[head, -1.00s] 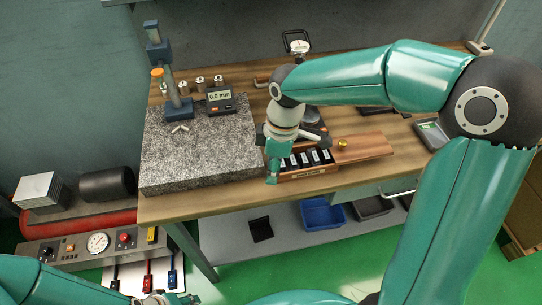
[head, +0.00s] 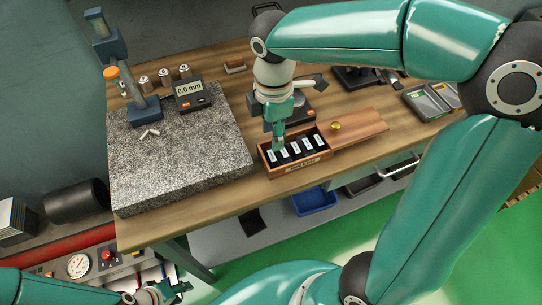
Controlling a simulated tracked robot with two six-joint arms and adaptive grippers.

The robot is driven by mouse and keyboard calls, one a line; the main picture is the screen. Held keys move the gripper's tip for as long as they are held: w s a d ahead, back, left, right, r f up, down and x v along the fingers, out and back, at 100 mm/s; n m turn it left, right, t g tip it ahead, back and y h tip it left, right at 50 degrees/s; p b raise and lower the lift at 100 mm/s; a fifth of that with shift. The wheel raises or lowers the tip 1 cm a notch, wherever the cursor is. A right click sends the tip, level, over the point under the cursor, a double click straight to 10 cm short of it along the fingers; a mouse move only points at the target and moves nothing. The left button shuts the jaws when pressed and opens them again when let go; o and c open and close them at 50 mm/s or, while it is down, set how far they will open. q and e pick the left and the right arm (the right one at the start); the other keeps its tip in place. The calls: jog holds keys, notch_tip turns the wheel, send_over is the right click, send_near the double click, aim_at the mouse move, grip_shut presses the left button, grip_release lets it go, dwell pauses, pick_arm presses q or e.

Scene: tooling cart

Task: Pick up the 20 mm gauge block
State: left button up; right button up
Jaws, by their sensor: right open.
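A wooden gauge block box (head: 296,167) stands open near the front edge of the cart top. It holds a row of dark blocks (head: 297,151) with white labels; the labels are too small to read, so I cannot tell which is the 20 mm one. My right gripper (head: 278,143) points down at the left end of the row, open, its fingertips beside or just over the leftmost blocks. It partly hides them, and I cannot tell whether it touches one. My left gripper (head: 166,293) is low at the bottom left, away from the box; its jaws are unclear.
The wooden lid (head: 362,127) with a brass knob lies right of the box. A granite plate (head: 180,160) fills the left, with a gauge stand (head: 143,110) and a digital display (head: 191,94). Small metal cylinders (head: 165,77) stand behind. An open grey case (head: 431,98) is at right.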

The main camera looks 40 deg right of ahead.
aim_at(272, 155)
jog(key=shift+a+f, duration=0.2)
jog(key=shift+f, duration=3.6)
grip_shut()
jog(key=shift+r, duration=0.1)
